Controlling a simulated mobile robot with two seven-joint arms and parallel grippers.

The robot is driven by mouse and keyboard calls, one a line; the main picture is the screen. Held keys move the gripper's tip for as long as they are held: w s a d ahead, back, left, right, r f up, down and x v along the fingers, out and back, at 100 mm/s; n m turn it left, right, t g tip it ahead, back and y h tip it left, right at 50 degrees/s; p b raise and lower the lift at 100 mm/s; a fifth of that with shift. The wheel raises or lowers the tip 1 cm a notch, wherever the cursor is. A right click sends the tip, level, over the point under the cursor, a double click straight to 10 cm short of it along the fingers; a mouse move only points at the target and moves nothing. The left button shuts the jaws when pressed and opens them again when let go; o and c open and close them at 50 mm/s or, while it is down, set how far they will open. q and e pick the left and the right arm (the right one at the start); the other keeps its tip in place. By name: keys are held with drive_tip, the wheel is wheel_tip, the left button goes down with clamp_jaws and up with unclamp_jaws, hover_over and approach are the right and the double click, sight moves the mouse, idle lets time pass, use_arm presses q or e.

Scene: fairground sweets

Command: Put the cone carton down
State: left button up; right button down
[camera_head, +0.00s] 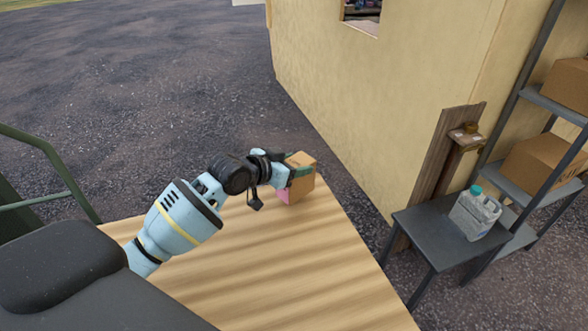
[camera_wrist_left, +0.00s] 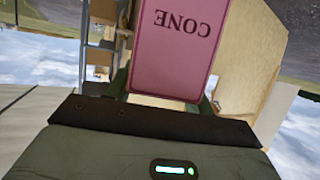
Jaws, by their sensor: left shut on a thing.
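The cone carton (camera_head: 302,184) is a small brown cardboard box with a pink face, at the far end of the wooden table in the head view. My left gripper (camera_head: 290,175) is shut on it. In the left wrist view the carton's pink face (camera_wrist_left: 175,45) carries the word CONE, upside down, and sits between the fingers. Whether the carton's underside touches the table cannot be told. My right gripper is not in view.
The wooden table top (camera_head: 290,260) is bare around and in front of the carton. A dark side table (camera_head: 425,225) with a whitish jug (camera_head: 474,215) stands to the right. A shelf with cardboard boxes (camera_head: 540,160) and a cream wall (camera_head: 350,100) stand beyond.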

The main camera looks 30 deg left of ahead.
use_arm(q)
drive_tip(key=shift+f, duration=0.9)
drive_tip(key=shift+f, duration=0.15)
drive_tip(key=o, duration=1.2)
drive_tip(key=v, duration=1.2)
drive_tip(key=shift+p, duration=0.3)
